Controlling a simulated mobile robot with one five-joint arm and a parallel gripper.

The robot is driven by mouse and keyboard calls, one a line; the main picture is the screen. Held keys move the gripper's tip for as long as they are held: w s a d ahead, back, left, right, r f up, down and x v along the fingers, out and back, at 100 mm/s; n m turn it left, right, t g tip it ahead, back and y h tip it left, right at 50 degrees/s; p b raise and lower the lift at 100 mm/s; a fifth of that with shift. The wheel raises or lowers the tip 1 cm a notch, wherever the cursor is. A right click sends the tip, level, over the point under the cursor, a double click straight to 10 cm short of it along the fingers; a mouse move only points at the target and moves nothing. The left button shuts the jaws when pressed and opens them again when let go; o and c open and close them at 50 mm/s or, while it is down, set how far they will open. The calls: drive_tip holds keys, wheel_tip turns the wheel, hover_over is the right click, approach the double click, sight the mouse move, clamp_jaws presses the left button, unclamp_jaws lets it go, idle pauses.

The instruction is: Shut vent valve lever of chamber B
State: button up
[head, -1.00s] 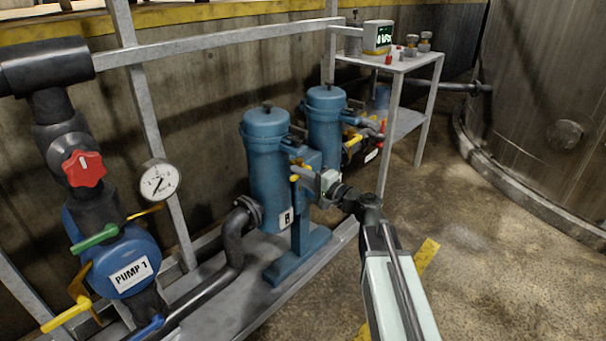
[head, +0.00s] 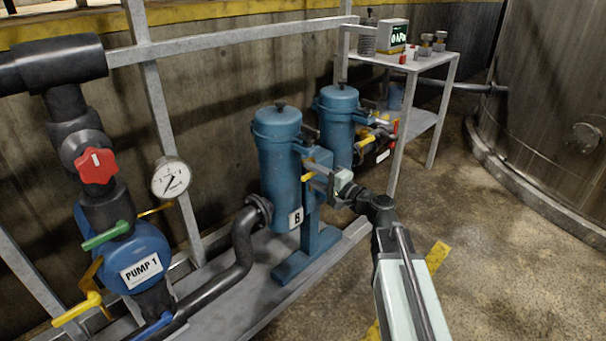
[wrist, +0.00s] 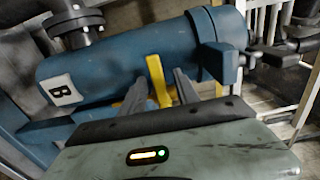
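Chamber B (head: 279,160) is a blue upright cylinder with a dark knob on its lid and a white "B" label (head: 296,218). A yellow lever (head: 307,177) shows at its right side, partly hidden by my gripper (head: 318,174). In the wrist view the chamber (wrist: 120,58) lies across the picture, and the yellow lever (wrist: 158,80) stands between the two grey fingers of my gripper (wrist: 160,88). The fingers are apart, with gaps seeming to show beside the lever. More yellow shows behind the left finger; I cannot tell whether it belongs to the same lever.
A second blue chamber (head: 338,122) with yellow and red handles stands just behind. Pump 1 (head: 139,262), with several coloured handles, and a pressure gauge (head: 171,178) are at left. A metal stand (head: 425,62) holds a display (head: 392,37). The floor at right is clear.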

drive_tip(key=v, duration=0.7)
drive_tip(key=shift+d, duration=0.25)
drive_tip(key=shift+s, duration=0.15)
